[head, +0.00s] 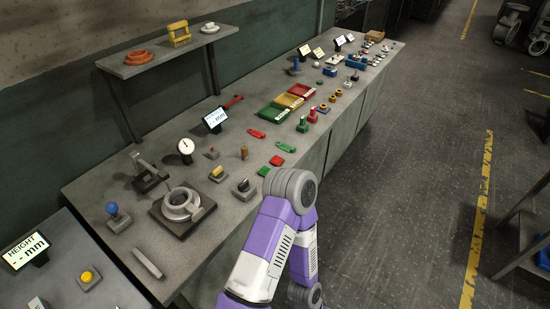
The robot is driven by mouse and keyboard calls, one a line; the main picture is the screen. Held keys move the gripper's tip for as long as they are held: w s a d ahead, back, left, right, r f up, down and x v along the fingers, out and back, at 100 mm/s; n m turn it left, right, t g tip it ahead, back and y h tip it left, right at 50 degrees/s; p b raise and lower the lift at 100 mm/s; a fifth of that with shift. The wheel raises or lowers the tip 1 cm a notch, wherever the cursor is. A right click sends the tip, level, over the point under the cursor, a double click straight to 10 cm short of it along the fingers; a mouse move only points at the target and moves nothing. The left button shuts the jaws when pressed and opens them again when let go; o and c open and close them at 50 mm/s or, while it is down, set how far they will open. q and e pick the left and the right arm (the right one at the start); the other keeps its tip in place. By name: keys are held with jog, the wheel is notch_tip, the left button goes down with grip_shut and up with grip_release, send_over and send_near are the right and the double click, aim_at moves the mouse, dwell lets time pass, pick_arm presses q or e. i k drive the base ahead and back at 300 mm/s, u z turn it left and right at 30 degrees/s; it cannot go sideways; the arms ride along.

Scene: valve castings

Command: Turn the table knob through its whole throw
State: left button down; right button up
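A small grey box with a dark knob on top (244,188) sits on the long grey table (190,268), near its front edge; it looks like the table knob. Its pointer position is too small to read. A purple and white arm of mine rises from the bottom, and its grey rounded joint is just right of the knob box in the picture. No gripper fingers show, so neither gripper is in view. Nothing is seen touching the knob.
Left of the knob are a yellow-topped switch box (217,173), a ring casting (181,204) on a dark plate, a dial gauge (186,147) and a blue ball-topped part (114,213). Red and green tags (284,147) lie farther along.

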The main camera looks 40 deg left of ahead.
aim_at(244, 187)
jog(key=i, duration=0.65)
jog(key=u, duration=2.75)
